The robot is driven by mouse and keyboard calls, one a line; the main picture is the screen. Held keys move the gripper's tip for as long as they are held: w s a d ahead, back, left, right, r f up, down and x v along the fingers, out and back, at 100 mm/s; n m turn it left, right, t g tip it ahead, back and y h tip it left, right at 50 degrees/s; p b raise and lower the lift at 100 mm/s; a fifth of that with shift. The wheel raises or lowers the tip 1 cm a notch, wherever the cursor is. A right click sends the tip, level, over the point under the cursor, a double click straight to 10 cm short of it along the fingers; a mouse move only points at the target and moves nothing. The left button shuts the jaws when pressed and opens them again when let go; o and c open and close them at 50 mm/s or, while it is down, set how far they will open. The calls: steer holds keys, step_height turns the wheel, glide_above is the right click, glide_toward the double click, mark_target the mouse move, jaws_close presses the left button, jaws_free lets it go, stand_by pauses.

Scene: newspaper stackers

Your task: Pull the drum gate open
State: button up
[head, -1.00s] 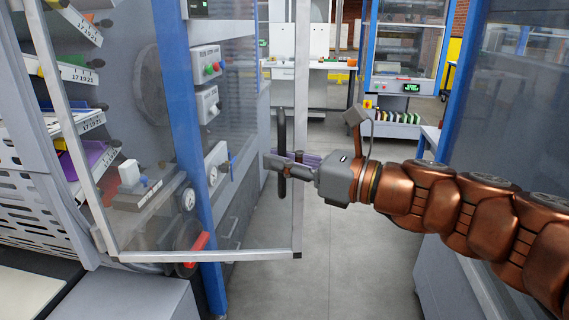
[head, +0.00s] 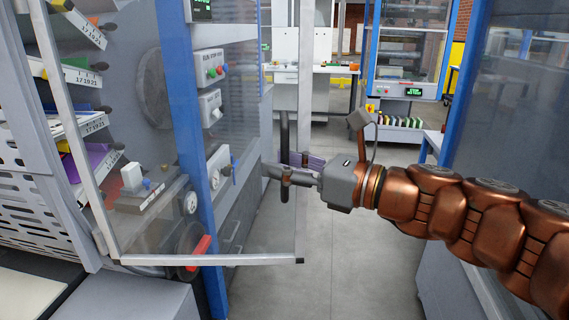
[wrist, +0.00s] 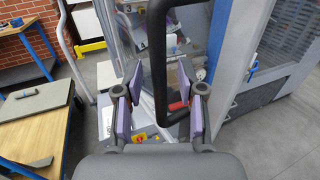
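The drum gate is a clear panel in a grey metal frame (head: 215,259), standing out from the blue post of the machine at the left in the head view. Its black upright bar handle (head: 284,132) is near the gate's free edge; it also shows in the wrist view (wrist: 158,50). My gripper (head: 287,172) reaches in from the right at the handle's lower half. In the wrist view, its purple finger pads (wrist: 158,92) stand apart on either side of the bar, with gaps visible. The fingertips' contact with the bar is partly hidden.
A blue-framed panel (head: 500,110) stands close at the right beside my arm. Clear grey floor (head: 350,260) lies between it and the gate. A red-handled valve (head: 201,245) sits low behind the gate. A wooden table (wrist: 35,130) is at the left in the wrist view.

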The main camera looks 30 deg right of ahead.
steer(key=v, duration=1.2)
stand_by(0.6)
steer(key=shift+s+a, duration=0.1)
steer(key=shift+c, duration=0.2)
